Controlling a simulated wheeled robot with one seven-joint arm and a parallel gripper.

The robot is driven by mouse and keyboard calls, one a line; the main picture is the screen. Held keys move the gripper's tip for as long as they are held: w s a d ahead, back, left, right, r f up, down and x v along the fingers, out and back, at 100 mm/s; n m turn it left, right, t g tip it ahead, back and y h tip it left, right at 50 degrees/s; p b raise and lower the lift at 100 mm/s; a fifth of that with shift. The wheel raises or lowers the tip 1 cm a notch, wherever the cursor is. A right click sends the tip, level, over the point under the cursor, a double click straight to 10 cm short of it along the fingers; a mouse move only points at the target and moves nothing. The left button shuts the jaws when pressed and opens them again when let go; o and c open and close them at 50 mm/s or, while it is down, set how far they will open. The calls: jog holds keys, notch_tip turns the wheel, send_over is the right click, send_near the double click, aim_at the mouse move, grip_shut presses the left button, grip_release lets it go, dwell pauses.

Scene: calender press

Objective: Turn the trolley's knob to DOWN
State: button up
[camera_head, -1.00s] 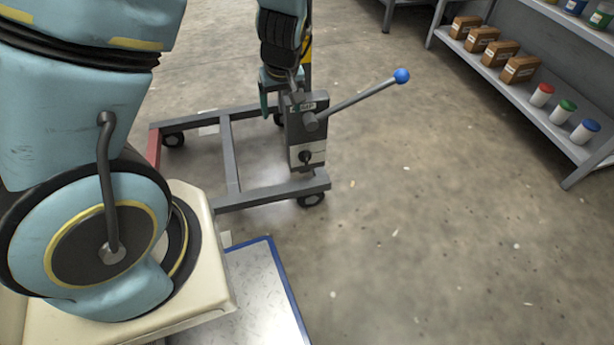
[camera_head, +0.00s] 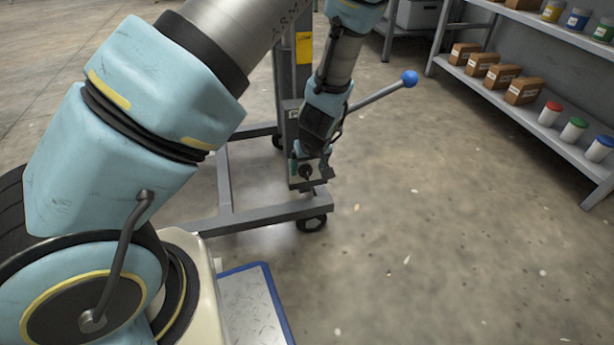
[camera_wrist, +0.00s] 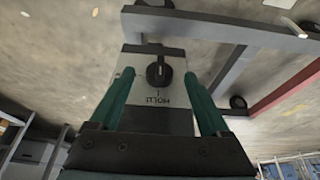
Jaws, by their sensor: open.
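The trolley's black knob (camera_wrist: 158,72) sits on a pale panel (camera_wrist: 143,92) in the wrist view, with its grip bar roughly upright in the picture. Dark lettering beneath it is too small and skewed to read surely. My gripper (camera_wrist: 159,77) is open, with one teal finger on each side of the knob and visible gaps between. I cannot tell how far the tips are from the panel. In the head view, my gripper (camera_head: 312,170) is in front of the trolley's control box (camera_head: 292,125) and hides much of it and the panel.
The trolley's grey base frame (camera_head: 262,215) with casters stands low on the floor. A lever with a blue ball (camera_head: 409,78) sticks out right of my wrist. A shelf (camera_head: 535,120) with boxes and jars stands at the right. The floor between is clear.

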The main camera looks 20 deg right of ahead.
aim_at(307, 171)
jog(key=shift+b+x, duration=0.35)
jog(key=shift+x, duration=1.25)
jog(key=shift+r, duration=0.1)
jog(key=shift+a, duration=0.1)
grip_shut()
